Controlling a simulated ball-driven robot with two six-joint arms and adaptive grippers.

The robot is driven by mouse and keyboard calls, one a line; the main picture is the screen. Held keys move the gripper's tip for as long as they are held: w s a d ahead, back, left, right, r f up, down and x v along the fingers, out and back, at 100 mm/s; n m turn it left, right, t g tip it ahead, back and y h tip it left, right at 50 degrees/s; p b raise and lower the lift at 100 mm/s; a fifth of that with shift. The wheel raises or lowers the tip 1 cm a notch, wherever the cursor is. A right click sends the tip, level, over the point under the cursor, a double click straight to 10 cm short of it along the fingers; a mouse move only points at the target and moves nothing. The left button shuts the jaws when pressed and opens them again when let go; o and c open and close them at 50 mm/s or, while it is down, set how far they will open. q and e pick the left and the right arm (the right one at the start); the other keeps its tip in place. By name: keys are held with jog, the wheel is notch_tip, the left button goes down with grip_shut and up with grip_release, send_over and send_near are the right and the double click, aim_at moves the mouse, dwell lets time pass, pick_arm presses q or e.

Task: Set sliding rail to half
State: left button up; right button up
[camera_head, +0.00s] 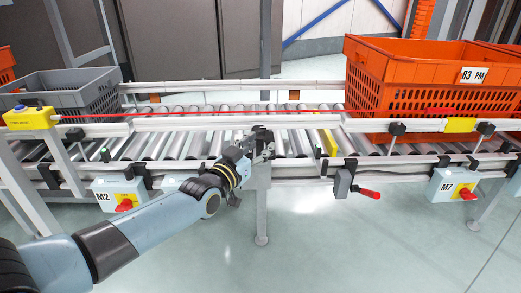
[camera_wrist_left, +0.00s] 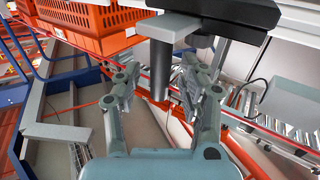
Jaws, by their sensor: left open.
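A conveyor with silver side rails (camera_head: 300,170) and rollers (camera_head: 180,147) runs across the head view. I cannot tell for certain which rail is the sliding one. My left gripper (camera_head: 262,141) is at the front rail, near the middle of the conveyor. In the left wrist view, my left gripper (camera_wrist_left: 166,88) is open, with its fingers apart. A dark post (camera_wrist_left: 160,68) under a black block shows between the fingers; whether they touch it is unclear. My right gripper is not in view.
An orange tote (camera_head: 385,75) marked R3 PM stands at the right end, a grey crate (camera_head: 60,90) at the left. A grey block with a red handle (camera_head: 368,193) hangs from the front rail. Control boxes M2 (camera_head: 104,196) and M7 (camera_head: 447,187) flank it. A red cord (camera_head: 220,113) runs along the conveyor.

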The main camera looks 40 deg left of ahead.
pick_arm(q)
jog(key=shift+w, duration=0.4)
grip_shut()
